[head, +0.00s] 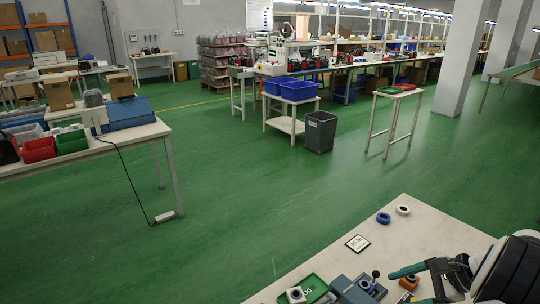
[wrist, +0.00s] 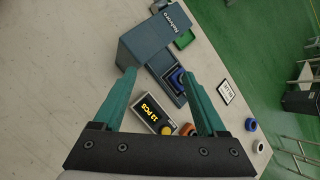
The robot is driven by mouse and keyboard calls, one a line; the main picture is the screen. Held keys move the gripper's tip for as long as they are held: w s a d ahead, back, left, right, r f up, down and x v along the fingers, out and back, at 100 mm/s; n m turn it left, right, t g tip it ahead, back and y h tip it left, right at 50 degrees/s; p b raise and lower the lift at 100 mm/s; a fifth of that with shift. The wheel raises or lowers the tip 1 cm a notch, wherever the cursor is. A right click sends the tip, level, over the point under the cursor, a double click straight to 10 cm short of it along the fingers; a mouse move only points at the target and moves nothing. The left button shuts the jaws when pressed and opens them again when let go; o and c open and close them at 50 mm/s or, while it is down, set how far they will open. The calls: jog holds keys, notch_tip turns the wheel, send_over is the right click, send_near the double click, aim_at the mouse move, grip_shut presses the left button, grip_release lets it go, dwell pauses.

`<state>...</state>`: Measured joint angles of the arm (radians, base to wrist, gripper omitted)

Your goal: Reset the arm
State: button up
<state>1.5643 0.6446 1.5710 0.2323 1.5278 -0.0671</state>
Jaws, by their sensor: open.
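My gripper (wrist: 158,73) is open and empty in the wrist view, its two teal fingers spread wide apart. In the head view my gripper (head: 400,271) is at the lower right, over the near worktable (head: 410,232), with my dark and white arm behind it. Between and beyond the fingers in the wrist view is a blue-grey box-shaped device (wrist: 150,50) with lettering. A display reading "12 PCS" (wrist: 148,110) and a yellow round part (wrist: 166,130) show between the fingers. I cannot tell the gripper's exact height above the table.
A blue ring (head: 383,218), a white ring (head: 403,210) and a framed card (head: 357,243) lie on the table. A green tray (head: 314,287) and an orange item (head: 409,283) are near the front.

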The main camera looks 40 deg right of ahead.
jog(key=w+a+r+n+g+y, duration=0.1)
jog(key=w+a+r+n+g, duration=0.2)
jog(key=a, duration=0.4)
jog(key=w+a+r+n, duration=0.1)
jog(key=w+a+n, duration=0.25)
jog(key=a, duration=0.45)
jog(key=w+a+r+n+g+y, duration=0.1)
jog(key=w+a+r+n+g, duration=0.15)
jog(key=w+a, duration=0.35)
jog(key=s+a+r+n+g+h, duration=0.1)
jog(key=s+a+n, duration=0.2)
jog(key=a, duration=0.5)
jog(key=s+a+n+g, duration=0.1)
jog(key=s+a+n, duration=0.2)
jog(key=a, duration=0.5)
jog(key=s+a+f+n+h, duration=0.2)
jog(key=s+a+n, duration=0.3)
jog(key=s+a, duration=0.1)
jog(key=shift+s, duration=0.75)
jog(key=shift+f, duration=0.1)
